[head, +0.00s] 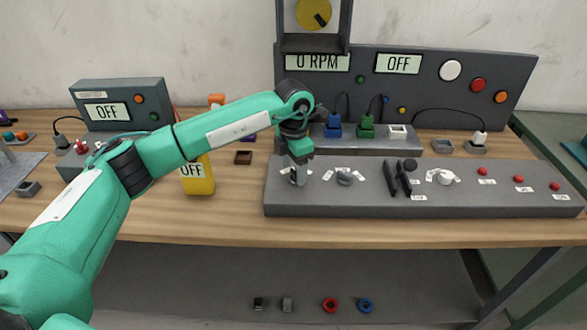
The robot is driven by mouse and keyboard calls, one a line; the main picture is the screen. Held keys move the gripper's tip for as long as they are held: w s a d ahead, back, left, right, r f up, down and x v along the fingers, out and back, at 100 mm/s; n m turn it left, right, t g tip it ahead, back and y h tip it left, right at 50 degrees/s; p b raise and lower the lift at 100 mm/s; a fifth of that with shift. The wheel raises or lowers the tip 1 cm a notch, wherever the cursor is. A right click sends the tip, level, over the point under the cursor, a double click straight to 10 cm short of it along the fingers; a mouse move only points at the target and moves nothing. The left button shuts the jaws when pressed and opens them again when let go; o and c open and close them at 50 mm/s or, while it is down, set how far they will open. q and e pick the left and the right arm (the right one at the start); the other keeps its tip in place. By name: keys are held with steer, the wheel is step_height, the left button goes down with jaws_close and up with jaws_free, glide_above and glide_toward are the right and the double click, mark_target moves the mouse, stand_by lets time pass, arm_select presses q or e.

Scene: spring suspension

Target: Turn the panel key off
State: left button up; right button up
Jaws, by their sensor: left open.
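My left gripper (299,165) points down over the left end of the grey control panel (340,207). Its jaws are open, around or just above a small grey control there. That control is mostly hidden by the fingers, so I cannot tell whether it is the key or whether they touch. Pale labels flank it. To its right on the panel are a grey knob (345,178) with labels, two black levers (397,178) and a pale knob (445,178). My right gripper is not in view.
Several red buttons (483,171) line the panel's right side. Behind stands a dark board (430,90) with an OFF display (398,63). A yellow meter (197,178) stands left of the panel, and a grey box (122,103) is further left. Bare wooden table (200,220) lies in front.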

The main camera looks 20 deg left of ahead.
mark_target(294, 172)
arm_select(q)
step_height(294, 172, up, 13)
steer(key=b, duration=0.1)
steer(key=shift+b, duration=0.35)
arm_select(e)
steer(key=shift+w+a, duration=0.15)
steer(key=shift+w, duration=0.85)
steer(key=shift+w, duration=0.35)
